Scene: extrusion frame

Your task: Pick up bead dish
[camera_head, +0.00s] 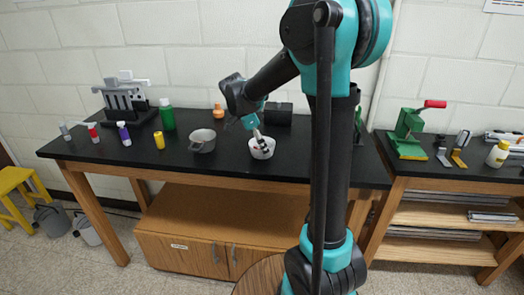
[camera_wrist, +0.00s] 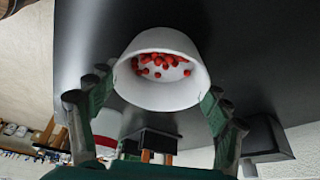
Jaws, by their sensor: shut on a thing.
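The bead dish (camera_head: 262,153) is a small white round bowl at the front middle of the black bench top in the head view. In the wrist view the white dish (camera_wrist: 188,98) shows several red beads inside. My gripper (camera_wrist: 158,90) has one finger on each side of the dish and is shut on its outer wall. In the head view my gripper (camera_head: 257,134) comes down onto the dish from above and hides part of it. I cannot tell whether the dish touches the bench or is slightly raised.
A grey pot (camera_head: 202,141) stands left of the dish, with a yellow cylinder (camera_head: 159,140) and a green bottle (camera_head: 167,115) further left. A black box (camera_head: 278,113) and an orange item (camera_head: 218,111) sit behind.

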